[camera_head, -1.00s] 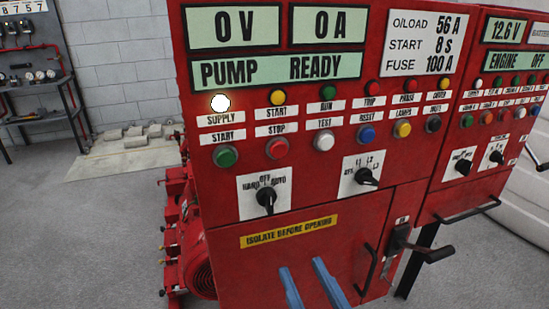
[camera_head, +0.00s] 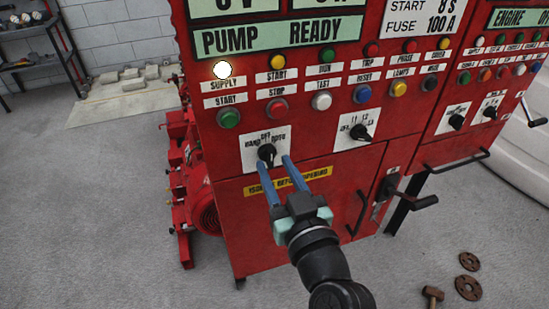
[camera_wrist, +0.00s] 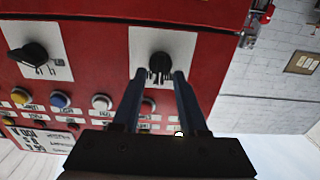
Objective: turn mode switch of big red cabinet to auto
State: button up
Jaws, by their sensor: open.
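The big red cabinet (camera_head: 330,205) fills the middle of the head view. Its mode switch (camera_head: 266,153) is a black knob on a white plate marked HAND, OFF and AUTO. The switch also shows in the wrist view (camera_wrist: 160,64). My gripper (camera_head: 275,161) is open, with its two blue fingers pointing at the plate. In the wrist view my fingertips (camera_wrist: 160,74) lie on either side of the knob's lower part, with a gap between them. I cannot tell whether they touch it, nor which way its pointer is set.
A second black selector (camera_head: 360,132) sits to the right, with a row of coloured buttons above. A yellow label (camera_head: 315,174), a door handle (camera_head: 358,215) and a black lever (camera_head: 412,202) are lower down. A hammer (camera_head: 432,295) and round metal parts (camera_head: 468,286) lie on the floor.

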jog(key=shift+w+a, duration=0.25)
jog(key=shift+w, duration=0.4)
grip_shut()
